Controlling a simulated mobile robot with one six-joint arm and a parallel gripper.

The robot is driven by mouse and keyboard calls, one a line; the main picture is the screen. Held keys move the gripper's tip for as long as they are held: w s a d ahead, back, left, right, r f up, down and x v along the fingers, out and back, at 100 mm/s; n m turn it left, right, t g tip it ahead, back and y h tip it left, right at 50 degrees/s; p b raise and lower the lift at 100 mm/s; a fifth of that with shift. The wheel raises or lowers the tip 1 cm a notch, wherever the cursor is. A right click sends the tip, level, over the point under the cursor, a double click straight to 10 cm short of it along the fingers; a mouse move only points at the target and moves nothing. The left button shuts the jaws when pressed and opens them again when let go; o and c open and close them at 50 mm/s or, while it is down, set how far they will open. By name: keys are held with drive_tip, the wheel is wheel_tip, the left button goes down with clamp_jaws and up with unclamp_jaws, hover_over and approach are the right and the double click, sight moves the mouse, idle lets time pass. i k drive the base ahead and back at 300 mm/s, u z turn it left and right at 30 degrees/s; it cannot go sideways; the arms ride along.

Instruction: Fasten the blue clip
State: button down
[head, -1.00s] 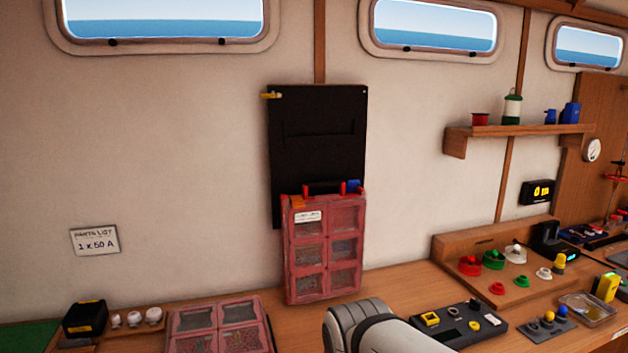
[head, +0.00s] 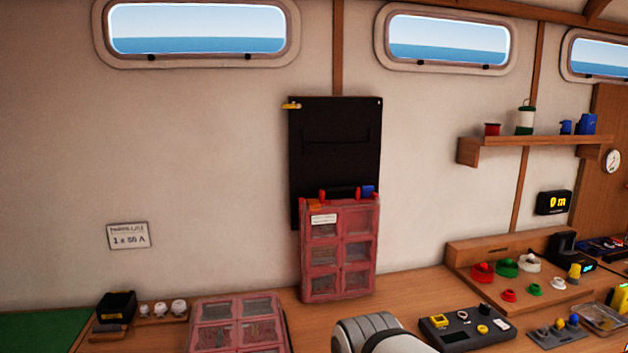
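A small blue clip (head: 368,191) sits at the top right corner of an upright red case (head: 304,262) with clear windows. Red clips (head: 324,194) show beside the dark handle (head: 341,193) on the same top edge. An orange piece (head: 315,206) is at the case's top left. The case stands on the bench against a black wall panel (head: 335,150). At this size I cannot tell whether the blue clip is open or fastened. Part of my pale arm shows at the bottom edge; my gripper is not in view.
A second red case (head: 238,305) lies on the wooden bench at the front left. A dark tray of small parts (head: 467,326) and a wooden rack with coloured knobs (head: 515,284) stand to the right. A shelf (head: 540,141) juts from the wall. Bare bench shows right of the upright case.

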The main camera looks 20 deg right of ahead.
sight(366, 190)
drive_tip(key=u, duration=0.75)
drive_tip(key=k, duration=0.7)
drive_tip(key=z, duration=0.8)
drive_tip(key=i, duration=1)
